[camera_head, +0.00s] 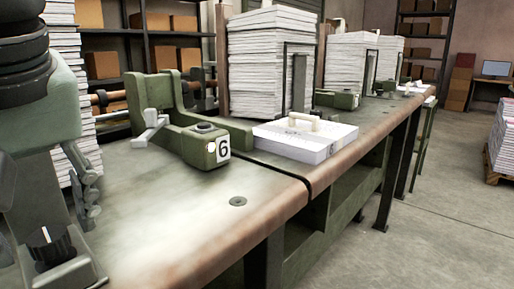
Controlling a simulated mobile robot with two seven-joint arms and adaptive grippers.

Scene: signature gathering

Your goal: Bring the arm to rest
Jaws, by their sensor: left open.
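My left gripper (50,207) hangs down at the left edge of the head view, below its dark ringed wrist. It is open, with its jointed grey finger on the right side spread outward. The other finger is hard to make out against the green-grey parts behind and below. Nothing shows held in it. It is over the near left end of the workbench (165,225); whether it touches anything there I cannot tell. My right gripper is not in view.
A green clamp fixture marked 6 (205,145) stands right of the gripper. Beyond it are a white paper block with a handle (305,138) and tall paper stacks (268,65). The bench front is bare. Clear floor (440,215) lies to the right.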

